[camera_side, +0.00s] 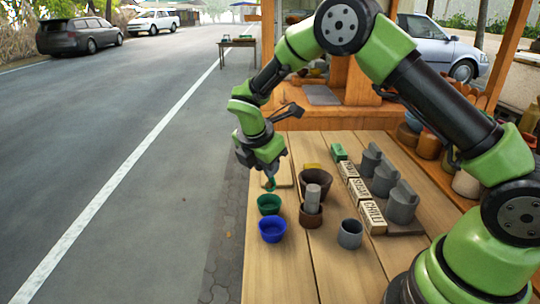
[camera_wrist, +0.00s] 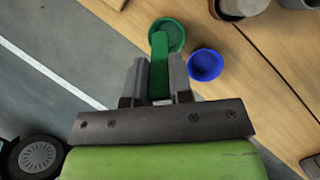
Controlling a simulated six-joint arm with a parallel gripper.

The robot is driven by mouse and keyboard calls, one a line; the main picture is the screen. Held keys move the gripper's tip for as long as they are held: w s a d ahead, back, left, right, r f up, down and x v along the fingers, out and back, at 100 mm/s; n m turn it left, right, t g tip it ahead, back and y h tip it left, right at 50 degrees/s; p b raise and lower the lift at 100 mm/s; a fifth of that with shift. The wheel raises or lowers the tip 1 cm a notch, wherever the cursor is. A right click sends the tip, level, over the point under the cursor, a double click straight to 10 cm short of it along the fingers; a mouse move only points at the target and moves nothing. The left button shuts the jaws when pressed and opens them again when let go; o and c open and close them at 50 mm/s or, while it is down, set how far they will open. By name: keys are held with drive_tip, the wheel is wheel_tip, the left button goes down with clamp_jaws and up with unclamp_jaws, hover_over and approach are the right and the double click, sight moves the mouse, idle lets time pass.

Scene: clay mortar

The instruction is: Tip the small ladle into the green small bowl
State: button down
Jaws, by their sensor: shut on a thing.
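My gripper (camera_side: 268,168) is shut on the small ladle (camera_side: 270,184), which is green and hangs below the fingers in the side view. In the wrist view the ladle's green handle (camera_wrist: 160,72) sits between the two fingers (camera_wrist: 160,85). The green small bowl (camera_side: 269,204) stands upright on the table, just below the ladle, with a small gap in the side view. In the wrist view the green bowl (camera_wrist: 177,36) appears beyond the handle, which overlaps its left part. The ladle's cup is hard to tell apart there, and its contents cannot be seen.
A blue bowl (camera_side: 272,230) stands close to the green one. A brown mortar (camera_side: 311,215) with a grey pestle (camera_side: 312,196), a brown pot (camera_side: 318,180) and a grey cup (camera_side: 350,234) stand to the right. Labelled blocks (camera_side: 358,187) and grey containers (camera_side: 402,205) are farther right. The front tabletop is clear.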

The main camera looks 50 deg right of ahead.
drive_tip(key=shift+s+a+f+t+h, duration=0.15)
drive_tip(key=shift+a+f+t+h, duration=0.35)
drive_tip(key=shift+h, duration=0.7)
drive_tip(key=shift+s+a+f+t+h, duration=0.15)
drive_tip(key=shift+a+f+h, duration=0.5)
drive_tip(key=shift+h, duration=0.55)
drive_tip(key=shift+s+a+f+t+h, duration=0.1)
drive_tip(key=shift+a+f+t+h, duration=0.3)
drive_tip(key=shift+f+h, duration=0.6)
drive_tip(key=shift+r, duration=0.25)
drive_tip(key=shift+w+d+r+g+y, duration=0.15)
drive_tip(key=shift+d+r+g+y, duration=0.5)
drive_tip(key=shift+y, duration=0.25)
drive_tip(key=d+r+y, duration=0.1)
drive_tip(key=y, duration=0.2)
drive_tip(key=w+d+r+g+y, duration=0.1)
drive_tip(key=d+r+y, duration=0.1)
drive_tip(key=y, duration=0.1)
drive_tip(key=d+r+y, duration=0.1)
drive_tip(key=y, duration=0.2)
drive_tip(key=shift+w+d+r+g, duration=0.15)
drive_tip(key=shift+d+r+g, duration=0.05)
drive_tip(key=shift+r+g, duration=0.2)
drive_tip(key=shift+d+r, duration=0.1)
